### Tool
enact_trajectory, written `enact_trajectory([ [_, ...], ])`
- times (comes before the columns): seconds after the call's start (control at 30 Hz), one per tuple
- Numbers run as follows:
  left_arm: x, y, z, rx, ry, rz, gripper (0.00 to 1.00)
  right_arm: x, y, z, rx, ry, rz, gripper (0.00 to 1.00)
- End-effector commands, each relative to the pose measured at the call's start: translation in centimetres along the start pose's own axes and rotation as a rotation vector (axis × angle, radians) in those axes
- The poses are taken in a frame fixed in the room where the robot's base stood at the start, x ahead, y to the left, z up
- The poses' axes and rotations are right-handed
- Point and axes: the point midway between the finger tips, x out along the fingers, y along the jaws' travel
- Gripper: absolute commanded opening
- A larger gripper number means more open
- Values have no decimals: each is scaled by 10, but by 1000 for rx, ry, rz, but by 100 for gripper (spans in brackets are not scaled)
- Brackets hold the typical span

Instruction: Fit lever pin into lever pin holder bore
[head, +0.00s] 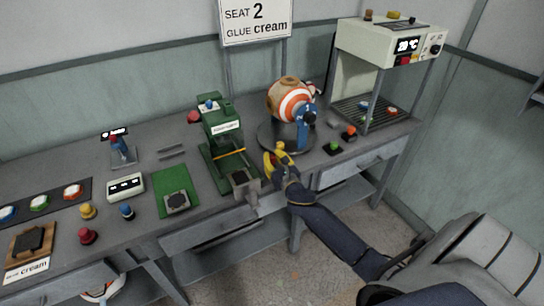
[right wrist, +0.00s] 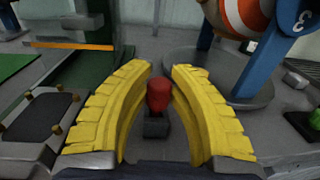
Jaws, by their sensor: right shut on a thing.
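My right gripper (head: 276,156) has curved yellow fingers and is over the front of the bench, between the green press (head: 221,140) and the round stand of the striped ball. In the right wrist view, the gripper (right wrist: 160,88) is shut on a small piece with a red rounded head (right wrist: 158,95) and a dark grey block-like lower part (right wrist: 155,126). I take this piece to be the lever pin. Its lower end is partly hidden, and I cannot tell whether it touches anything. I cannot clearly make out the holder bore. My left gripper is not in view.
The striped ball (head: 291,102) stands close behind the gripper. Green (head: 333,148) and orange (head: 350,132) knobs lie to its right. A cream machine (head: 385,45) stands at the back right. A green mat (head: 172,186) and several coloured buttons lie to the left.

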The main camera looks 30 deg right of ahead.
Motion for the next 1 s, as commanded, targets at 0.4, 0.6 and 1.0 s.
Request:
enact_trajectory([
  [0.4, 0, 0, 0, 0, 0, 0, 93, 0, 0, -9, 2, 0, -1, 0],
  [0.6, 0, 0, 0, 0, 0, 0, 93, 0, 0, -13, 1, 0, 0, 0],
  [1.0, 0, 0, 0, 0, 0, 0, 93, 0, 0, -18, 0, 1, 0, 33],
])
